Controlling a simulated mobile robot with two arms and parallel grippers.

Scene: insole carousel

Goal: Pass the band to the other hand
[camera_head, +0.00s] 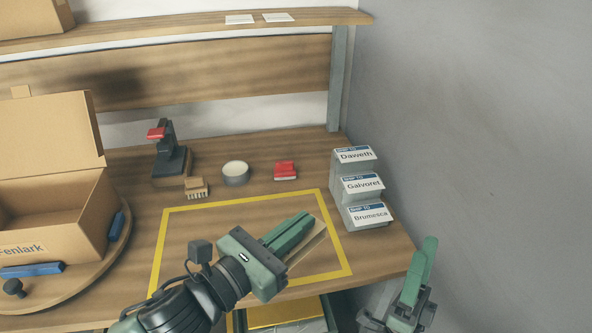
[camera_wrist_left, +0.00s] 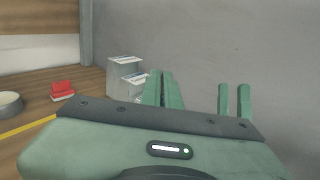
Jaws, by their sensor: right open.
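The band is a tan, strip-like piece (camera_head: 308,248) along the lower right side of my left gripper's fingers in the head view. My left gripper (camera_head: 302,226) is above the yellow-outlined area, its fingers close together, and it appears to hold the band. Its fingers (camera_wrist_left: 165,90) also show close together in the left wrist view, where I cannot make out the band. My right gripper (camera_head: 424,262) is open and empty, to the right, past the table's right edge and apart from the band. Its fingers (camera_wrist_left: 233,102) seem to show in the left wrist view.
A yellow outline (camera_head: 245,199) marks the table. Labelled grey bins (camera_head: 365,216) stand at right by the wall. An open box (camera_head: 50,210) sits on a turntable (camera_head: 85,278).

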